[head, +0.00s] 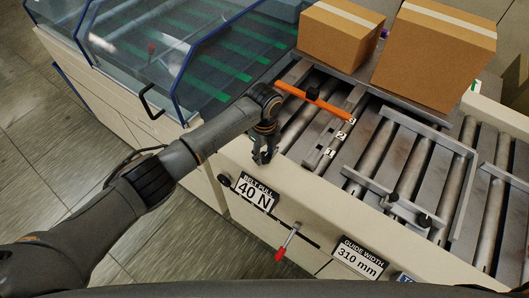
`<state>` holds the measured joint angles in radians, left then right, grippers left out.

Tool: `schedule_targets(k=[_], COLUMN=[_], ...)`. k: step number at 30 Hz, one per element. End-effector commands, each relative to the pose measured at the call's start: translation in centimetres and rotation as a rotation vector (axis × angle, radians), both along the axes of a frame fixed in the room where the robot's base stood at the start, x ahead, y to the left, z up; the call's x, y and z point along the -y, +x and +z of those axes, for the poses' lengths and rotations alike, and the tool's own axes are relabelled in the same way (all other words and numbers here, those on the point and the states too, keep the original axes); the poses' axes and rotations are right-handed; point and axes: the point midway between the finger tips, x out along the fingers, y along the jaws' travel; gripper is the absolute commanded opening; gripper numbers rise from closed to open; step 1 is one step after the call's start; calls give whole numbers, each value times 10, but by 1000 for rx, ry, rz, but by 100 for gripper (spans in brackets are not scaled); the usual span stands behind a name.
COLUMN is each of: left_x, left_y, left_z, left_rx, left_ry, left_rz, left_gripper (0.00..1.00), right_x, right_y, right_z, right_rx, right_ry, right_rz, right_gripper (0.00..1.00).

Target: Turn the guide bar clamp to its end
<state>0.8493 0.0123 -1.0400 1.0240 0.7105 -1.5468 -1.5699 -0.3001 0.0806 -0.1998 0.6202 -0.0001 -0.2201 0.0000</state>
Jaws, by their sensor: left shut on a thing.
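My left gripper (263,155) points down at the top of the machine's front panel, just above the belt pull label. It is shut on a small dark part, which I take to be the guide bar clamp; the fingers hide most of it, so its angle cannot be read. Beyond my wrist an orange bar (337,107) with a black knob (312,94) lies across the machine, its right end by the mark 3. The marks 2 (341,136) and 1 (329,153) lie nearer. My right gripper is not in view.
Two cardboard boxes (337,38) (437,55) stand behind the rollers. A clear blue-edged cover (140,45) is at left. A red-tipped lever (281,251) sticks out of the front panel, beside the labels "40 N" (255,193) and "310 mm" (358,260). Metal guide rails (385,198) cross the rollers.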

Motion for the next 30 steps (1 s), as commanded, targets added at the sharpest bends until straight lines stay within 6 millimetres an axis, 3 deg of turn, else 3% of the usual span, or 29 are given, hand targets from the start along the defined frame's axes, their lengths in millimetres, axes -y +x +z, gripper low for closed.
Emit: schedule_targets(k=[16, 17, 19, 30], left_x=[0, 0, 0, 0], left_y=[1, 1, 1, 1], left_z=[1, 1, 1, 3], left_rx=[3, 3, 3, 2], left_ry=[0, 0, 0, -1], left_rz=[-24, -24, -23, -22], left_gripper=[7, 45, 59, 62], right_x=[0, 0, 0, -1], right_y=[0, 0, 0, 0], right_z=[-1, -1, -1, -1], right_rx=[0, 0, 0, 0], right_ry=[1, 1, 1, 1], right_rz=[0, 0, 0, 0], right_gripper=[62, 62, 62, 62])
